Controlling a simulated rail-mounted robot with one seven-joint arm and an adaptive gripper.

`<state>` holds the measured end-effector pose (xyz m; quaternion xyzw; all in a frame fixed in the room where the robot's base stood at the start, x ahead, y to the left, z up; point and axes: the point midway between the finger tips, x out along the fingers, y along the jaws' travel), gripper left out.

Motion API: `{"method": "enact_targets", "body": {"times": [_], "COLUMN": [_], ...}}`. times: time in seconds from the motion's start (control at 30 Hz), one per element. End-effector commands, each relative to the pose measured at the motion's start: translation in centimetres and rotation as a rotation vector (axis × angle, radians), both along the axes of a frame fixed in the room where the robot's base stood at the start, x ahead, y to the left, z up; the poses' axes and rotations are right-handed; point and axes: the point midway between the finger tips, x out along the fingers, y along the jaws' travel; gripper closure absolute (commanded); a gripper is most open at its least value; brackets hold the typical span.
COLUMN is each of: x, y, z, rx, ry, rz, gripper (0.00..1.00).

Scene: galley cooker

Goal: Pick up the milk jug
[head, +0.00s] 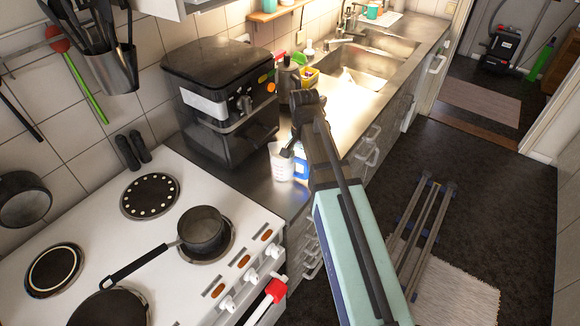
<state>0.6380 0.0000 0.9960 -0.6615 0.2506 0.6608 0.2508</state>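A small whitish jug (282,168), which looks like the milk jug, stands on the steel counter (262,197) between the cooker and the sink, in front of the black air fryer. A blue item (301,162) shows right beside it, partly behind my arm; I cannot tell whether it is part of the jug. My gripper (289,151) is dark and reaches down at the jug's upper right. It overlaps the jug's top edge in the picture. Whether it touches the jug, and how its fingers stand, is not clear.
The black air fryer (222,100) stands close behind the jug. The white cooker (90,225) at left carries a small saucepan (202,230) with its handle to the left.

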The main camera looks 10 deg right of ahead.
Motion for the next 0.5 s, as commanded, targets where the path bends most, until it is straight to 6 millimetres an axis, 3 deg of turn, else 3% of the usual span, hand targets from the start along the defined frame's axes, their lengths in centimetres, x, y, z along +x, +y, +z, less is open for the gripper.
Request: {"method": "enact_targets", "body": {"times": [0.5], "x": [0.07], "y": [0.03], "z": [0.54], "rx": [0.001], "ry": [-0.001], "rz": [0.0], "gripper": [1.0]}}
